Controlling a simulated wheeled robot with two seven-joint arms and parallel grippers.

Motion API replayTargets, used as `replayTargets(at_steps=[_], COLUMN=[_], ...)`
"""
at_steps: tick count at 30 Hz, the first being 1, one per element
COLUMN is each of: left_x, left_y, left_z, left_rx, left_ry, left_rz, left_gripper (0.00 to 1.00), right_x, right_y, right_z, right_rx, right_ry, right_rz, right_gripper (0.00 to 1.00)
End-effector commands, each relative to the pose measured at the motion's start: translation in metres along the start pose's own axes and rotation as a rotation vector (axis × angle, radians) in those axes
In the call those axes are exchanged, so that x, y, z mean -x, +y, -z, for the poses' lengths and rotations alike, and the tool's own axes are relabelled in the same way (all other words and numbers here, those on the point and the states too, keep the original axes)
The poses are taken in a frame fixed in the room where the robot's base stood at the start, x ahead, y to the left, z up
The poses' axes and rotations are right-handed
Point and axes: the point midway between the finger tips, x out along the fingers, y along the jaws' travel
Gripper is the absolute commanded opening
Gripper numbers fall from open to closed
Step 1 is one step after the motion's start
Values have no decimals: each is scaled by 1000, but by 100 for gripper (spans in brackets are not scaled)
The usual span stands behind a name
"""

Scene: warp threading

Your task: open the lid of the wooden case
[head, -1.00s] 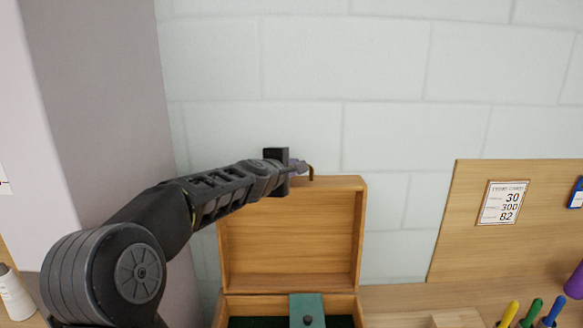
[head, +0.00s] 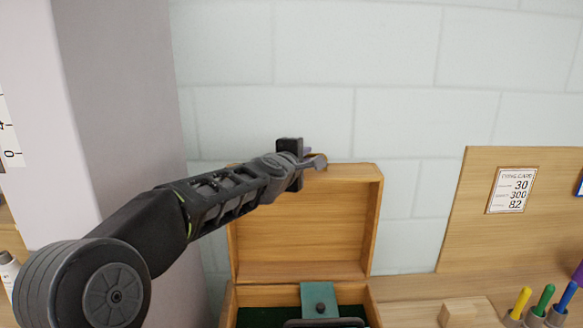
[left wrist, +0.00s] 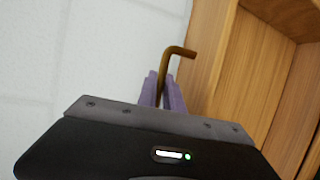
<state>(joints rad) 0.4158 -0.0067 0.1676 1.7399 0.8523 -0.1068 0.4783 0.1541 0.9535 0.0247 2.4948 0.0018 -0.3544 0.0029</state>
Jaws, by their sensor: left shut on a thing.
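The wooden case (head: 374,292) stands on the bench in the head view. Its lid (head: 300,230) is swung up, roughly upright, with its inner side facing me. My left gripper (head: 316,160) is at the lid's top edge. In the left wrist view its purple fingers (left wrist: 163,92) are shut on a bent brass pull (left wrist: 176,55) beside the wooden lid (left wrist: 235,75). How the pull joins the lid is hidden. A teal flap (head: 319,292) with a dark knob lies at the case's back edge, over a dark green interior.
A pale brick wall (head: 410,120) is close behind the lid. A grey pillar (head: 120,110) stands at left. At right are a wooden board (head: 520,230) with a card, a small wooden block (head: 459,312) and several coloured-handled tools (head: 543,300).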

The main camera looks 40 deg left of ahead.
Motion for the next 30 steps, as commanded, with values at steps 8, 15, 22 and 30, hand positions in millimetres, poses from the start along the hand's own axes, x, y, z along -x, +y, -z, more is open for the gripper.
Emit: replayTargets(at_steps=[8,15,22,30], left_x=[37,67,75,74], left_y=[-17,-21,-17,-17], left_z=[-16,-28,-31,-30], left_rx=[-40,-70,-77,-77], left_ry=[2,0,1,2], left_rz=[-114,-195,-211,-211], left_gripper=[0,0,0,18], right_x=[-64,-100,-101,-100], right_y=[24,38,38,38], right_z=[4,4,4,4], right_rx=[3,4,5,5], right_ry=[9,11,11,11], right_rz=[4,5,4,4], right_gripper=[36,36,36,36])
